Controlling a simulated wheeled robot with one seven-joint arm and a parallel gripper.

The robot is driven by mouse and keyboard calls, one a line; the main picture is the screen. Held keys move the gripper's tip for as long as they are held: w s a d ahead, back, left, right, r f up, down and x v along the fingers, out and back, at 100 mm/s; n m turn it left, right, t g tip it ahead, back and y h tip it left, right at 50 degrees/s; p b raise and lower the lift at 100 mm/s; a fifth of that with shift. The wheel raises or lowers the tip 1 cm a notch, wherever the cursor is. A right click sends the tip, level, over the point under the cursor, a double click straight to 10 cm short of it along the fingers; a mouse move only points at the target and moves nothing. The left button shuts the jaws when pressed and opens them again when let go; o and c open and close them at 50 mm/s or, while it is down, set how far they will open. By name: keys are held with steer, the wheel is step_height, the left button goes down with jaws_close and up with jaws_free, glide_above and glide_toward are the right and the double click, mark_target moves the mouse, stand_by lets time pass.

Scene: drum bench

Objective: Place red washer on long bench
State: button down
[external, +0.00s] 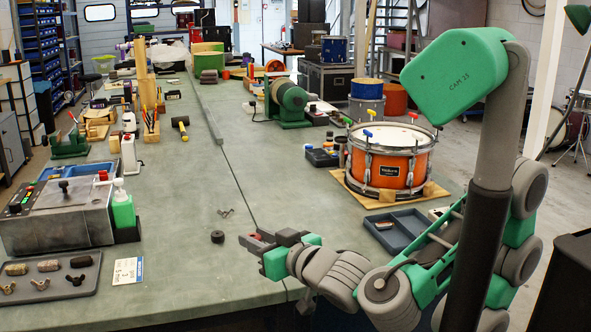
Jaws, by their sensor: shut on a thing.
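The long bench (185,200) has a grey-green top and runs from the front of the external view toward the back. My gripper (257,241) is low over the near part of the bench, right of a small black cylinder. It is shut on a small reddish thing, the red washer (256,236), which shows between the fingertips. The washer is mostly hidden by the fingers. Whether it touches the bench top I cannot tell.
The black cylinder (217,237) stands close left of my gripper, with small screws (226,212) behind it. An orange drum (389,160) and a blue-grey tray (397,230) are to the right. A metal box (62,215) and green bottle (122,208) stand left. Bare bench lies between.

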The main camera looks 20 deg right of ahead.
steer(key=w+a+f, duration=0.4)
steer(key=w+a, duration=0.1)
steer(key=a, duration=0.1)
steer(key=b, duration=0.1)
glide_above(205, 283)
steer(key=d, duration=0.1)
steer(key=f, duration=0.2)
steer(key=s+f, duration=0.1)
steer(key=f, duration=0.1)
steer(key=shift+d+f, duration=0.1)
steer(key=shift+f, duration=0.1)
steer(key=shift+w+a+f, duration=0.2)
steer(key=shift+f, duration=0.05)
steer(key=f, duration=0.1)
steer(key=f+b, duration=0.1)
steer(key=a+f, duration=0.1)
steer(key=shift+w+f, duration=0.35)
steer(key=shift+f, duration=0.05)
steer(key=shift+d, duration=0.1)
steer(key=shift+f+b, duration=0.25)
steer(key=shift+b, duration=0.15)
steer(key=c, duration=1.1)
jaws_free()
steer(key=shift+r, duration=0.1)
